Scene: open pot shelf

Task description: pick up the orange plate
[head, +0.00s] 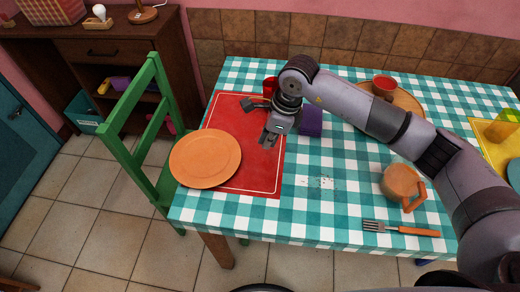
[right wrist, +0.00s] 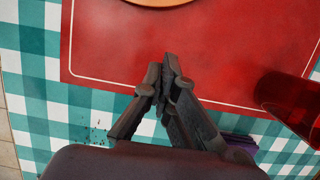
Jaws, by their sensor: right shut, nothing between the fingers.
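The orange plate (head: 205,158) lies flat on the left part of the red placemat (head: 245,181), near the table's left edge. Its rim reaches past the mat's left side. In the right wrist view only the plate's near rim (right wrist: 155,2) shows at the top edge. My right gripper (head: 268,141) is shut and empty above the mat, to the right of the plate and apart from it. In the right wrist view its fingertips (right wrist: 168,80) meet over the mat's edge. My left gripper is not in view.
A red cup (right wrist: 288,100) and a purple object (head: 311,122) are close to my right gripper. An orange mug (head: 402,185) and a fork (head: 400,228) lie to the right. A green chair (head: 150,130) stands against the left side. Checkered cloth in front is mostly clear.

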